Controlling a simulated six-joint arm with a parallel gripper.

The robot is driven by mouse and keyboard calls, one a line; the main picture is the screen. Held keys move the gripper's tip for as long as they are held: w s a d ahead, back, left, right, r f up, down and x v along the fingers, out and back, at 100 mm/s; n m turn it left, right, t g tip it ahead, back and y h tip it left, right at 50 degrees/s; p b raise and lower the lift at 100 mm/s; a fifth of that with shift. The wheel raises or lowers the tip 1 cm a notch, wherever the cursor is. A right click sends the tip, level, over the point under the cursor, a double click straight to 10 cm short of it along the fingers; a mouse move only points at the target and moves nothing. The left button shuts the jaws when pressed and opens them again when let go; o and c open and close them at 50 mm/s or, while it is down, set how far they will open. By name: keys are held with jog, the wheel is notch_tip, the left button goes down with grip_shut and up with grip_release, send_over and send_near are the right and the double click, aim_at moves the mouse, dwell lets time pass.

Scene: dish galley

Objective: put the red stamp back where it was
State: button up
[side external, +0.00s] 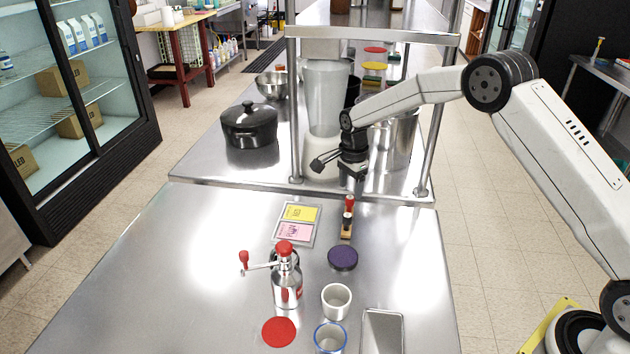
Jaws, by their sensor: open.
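The red stamp (349,203) shows as a red-handled piece at the far end of a small wooden stand (346,236) on the steel counter. A dark-handled stamp (347,219) stands just in front of it. The red stamp's lower part is hidden, so I cannot tell how it sits in the stand. My gripper (354,177) is open and points down, just above and behind the red stamp in the picture. Nothing shows between its fingers, and it looks apart from the stamp.
A tray with yellow and pink cards (297,224) lies left of the stand. The left counter is clear.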

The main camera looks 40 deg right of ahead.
aim_at(351, 198)
notch_tip(351, 198, up, 8)
jog(key=shift+f, duration=0.2)
dwell(0.3)
dwell(0.4)
jog(key=s+a+n+t, duration=0.1)
jog(key=s+n, duration=0.8)
jog(key=s, duration=0.5)
jog(key=s+a+f+n+t, duration=0.1)
jog(key=s+a+n, duration=0.1)
jog(key=s+n, duration=0.7)
jog(key=s, duration=0.5)
jog(key=shift+s+f+t, duration=0.2)
jog(key=shift+f+t, duration=0.05)
jog(key=shift+t, duration=0.05)
